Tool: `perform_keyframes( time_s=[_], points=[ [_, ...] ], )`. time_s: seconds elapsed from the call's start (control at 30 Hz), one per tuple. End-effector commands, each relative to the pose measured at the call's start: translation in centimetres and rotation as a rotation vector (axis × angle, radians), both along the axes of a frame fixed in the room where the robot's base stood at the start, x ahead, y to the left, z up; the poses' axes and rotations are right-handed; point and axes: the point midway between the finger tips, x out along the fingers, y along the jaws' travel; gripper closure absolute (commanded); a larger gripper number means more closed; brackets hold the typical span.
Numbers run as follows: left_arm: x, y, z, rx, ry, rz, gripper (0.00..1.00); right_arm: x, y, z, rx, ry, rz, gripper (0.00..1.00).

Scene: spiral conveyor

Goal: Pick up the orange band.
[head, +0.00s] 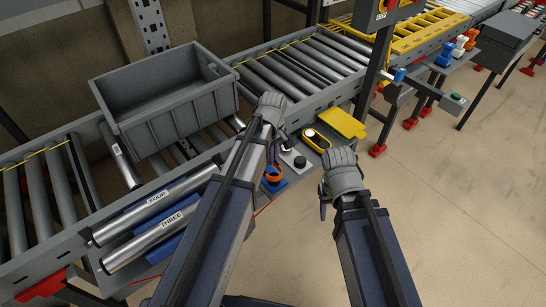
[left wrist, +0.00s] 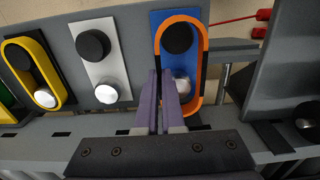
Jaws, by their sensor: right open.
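The orange band (left wrist: 203,80) is a long loop around a black knob (left wrist: 178,38) and a silver knob (left wrist: 180,88) on a blue plate (left wrist: 163,20). It also shows in the head view (head: 273,175), partly covered by my left arm. My left gripper (left wrist: 161,98) has its purple fingers close together at the left strand of the band. Whether they press on the strand is not clear. My right gripper (head: 325,195) is open and empty, to the right of the plates and apart from the band.
A white plate (head: 293,157) with two knobs and a black plate with a yellow band (head: 317,139) stand beside the blue plate. A grey crate (head: 165,95) sits on the roller conveyor (head: 290,72). Labelled rollers (head: 155,212) lie at left.

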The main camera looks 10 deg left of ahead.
Motion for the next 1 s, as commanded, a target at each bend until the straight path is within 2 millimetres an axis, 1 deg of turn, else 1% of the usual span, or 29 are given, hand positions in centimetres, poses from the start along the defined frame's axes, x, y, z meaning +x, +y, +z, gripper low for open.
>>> perform_keyframes(
  time_s=[0.3, 0.43, 0.9, 1.0],
  points=[
    [0.0, 0.0, 0.1, 0.000, 0.000, 0.000, 1.00, 0.0, 0.0, 0.1, 0.000, 0.000, 0.000, 0.50],
    [0.0, 0.0, 0.5, 0.000, 0.000, 0.000, 1.00, 0.0, 0.0, 0.5, 0.000, 0.000, 0.000, 0.50],
    [0.0, 0.0, 4.0, 0.000, 0.000, 0.000, 1.00, 0.0, 0.0, 4.0, 0.000, 0.000, 0.000, 0.50],
    [0.0, 0.0, 4.3, 0.000, 0.000, 0.000, 1.00, 0.0, 0.0, 4.3, 0.000, 0.000, 0.000, 0.50]
  ],
)
